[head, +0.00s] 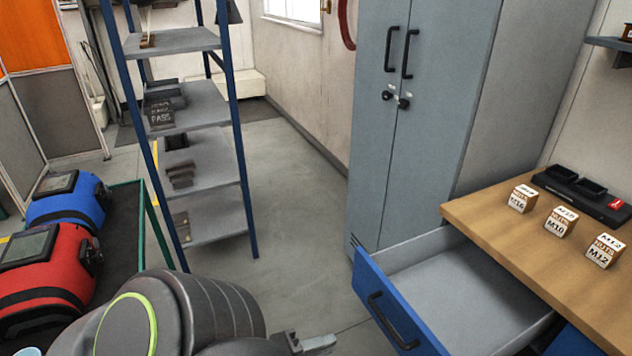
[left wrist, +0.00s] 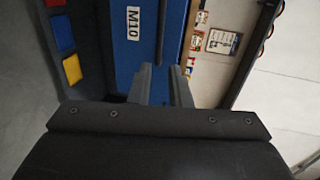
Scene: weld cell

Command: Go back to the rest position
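My left gripper (head: 318,343) shows at the bottom middle of the head view, with its finger pointing right, in front of the open drawer. In the left wrist view its two fingers (left wrist: 161,72) stand apart with nothing between them. Beyond them is a blue front with an M10 label (left wrist: 139,38). The rest of my left arm fills the lower left of the head view. My right gripper is in neither view.
An empty drawer (head: 455,290) with a blue front stands pulled out from the wooden bench (head: 500,220). Several labelled boxes, including M10 (head: 560,222), stand on the bench. Mid-floor is clear.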

